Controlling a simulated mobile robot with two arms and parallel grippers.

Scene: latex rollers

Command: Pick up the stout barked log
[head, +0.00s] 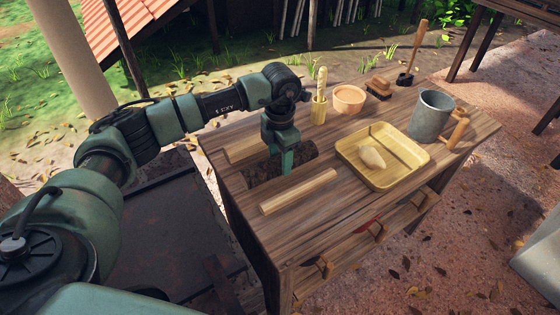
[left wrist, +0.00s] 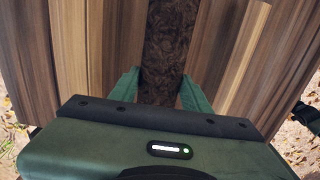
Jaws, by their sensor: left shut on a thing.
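The stout barked log (head: 262,172) is dark brown and lies at the left end of the wooden table. My left gripper (head: 281,166) comes down on it from above and is shut on it, with its fingers across the log's width. In the left wrist view the log (left wrist: 167,50) runs up the middle, between the two green fingertips of my left gripper (left wrist: 163,92). The gripper hides part of the log in the head view. I cannot tell whether the log touches the table. My right gripper is not in view.
Pale wooden strips lie on both sides of the log, one in front (head: 298,191) and one behind (head: 247,149). A yellow tray (head: 410,165) with a pale lump, a grey metal cup (head: 431,115), a bowl (head: 349,99) and brushes stand farther right on the table (head: 335,230).

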